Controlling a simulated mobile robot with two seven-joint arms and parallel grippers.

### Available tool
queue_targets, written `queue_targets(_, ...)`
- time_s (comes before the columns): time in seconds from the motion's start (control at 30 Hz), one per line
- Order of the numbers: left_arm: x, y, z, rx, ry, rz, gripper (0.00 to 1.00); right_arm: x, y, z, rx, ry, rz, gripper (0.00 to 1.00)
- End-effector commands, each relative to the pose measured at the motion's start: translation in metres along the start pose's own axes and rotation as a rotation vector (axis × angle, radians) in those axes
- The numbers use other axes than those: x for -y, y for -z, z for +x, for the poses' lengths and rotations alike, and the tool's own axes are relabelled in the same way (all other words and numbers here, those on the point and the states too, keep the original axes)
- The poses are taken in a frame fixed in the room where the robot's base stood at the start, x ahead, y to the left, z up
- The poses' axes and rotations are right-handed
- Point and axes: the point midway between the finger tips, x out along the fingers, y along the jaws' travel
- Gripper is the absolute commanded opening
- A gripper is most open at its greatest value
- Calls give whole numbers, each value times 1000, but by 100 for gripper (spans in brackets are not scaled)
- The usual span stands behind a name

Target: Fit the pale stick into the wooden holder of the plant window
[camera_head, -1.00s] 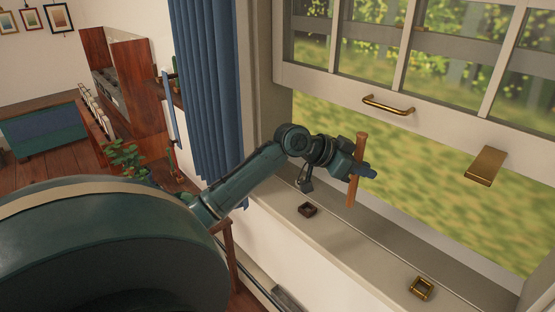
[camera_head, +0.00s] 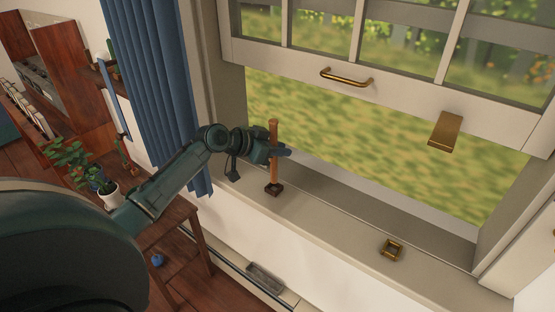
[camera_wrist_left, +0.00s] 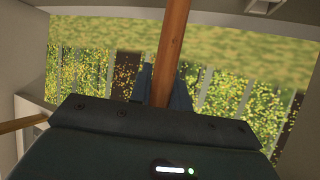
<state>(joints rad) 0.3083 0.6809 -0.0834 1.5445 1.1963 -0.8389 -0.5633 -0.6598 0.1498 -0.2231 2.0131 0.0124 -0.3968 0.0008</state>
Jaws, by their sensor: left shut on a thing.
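The stick (camera_head: 274,172), light orange-brown wood, is upright in my left gripper (camera_head: 281,152). The gripper is shut around its middle, with the top end standing above the fingers. It also crosses the left wrist view (camera_wrist_left: 172,45) from the top edge down to the jaws. The small dark wooden holder (camera_head: 273,191), a square socket, sits on the window sill below the stick. The stick's lower end meets the holder in the head view; I cannot tell whether it is inside or just above. My right gripper is not in view.
A brass square holder (camera_head: 391,250) sits farther right on the sill (camera_head: 325,219). The raised sash with a brass handle (camera_head: 346,78) hangs above. A blue curtain (camera_head: 158,90) is left of the window. A potted plant (camera_head: 108,191) stands at lower left.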

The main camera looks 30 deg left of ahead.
Motion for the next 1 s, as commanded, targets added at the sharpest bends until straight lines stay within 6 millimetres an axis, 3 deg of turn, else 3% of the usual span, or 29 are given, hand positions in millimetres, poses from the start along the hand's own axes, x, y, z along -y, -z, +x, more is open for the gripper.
queue_targets(0.2,-1,-26,14,1,-1,-4,0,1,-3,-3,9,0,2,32)
queue_targets(0.63,0,-34,18,0,0,0,0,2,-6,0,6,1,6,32)
queue_targets(0.67,0,-32,17,1,0,0,21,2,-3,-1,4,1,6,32)
queue_targets(0.9,0,-32,17,1,-1,0,41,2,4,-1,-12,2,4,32)
queue_targets(1.0,0,-32,17,1,-1,-1,41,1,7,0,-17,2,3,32)
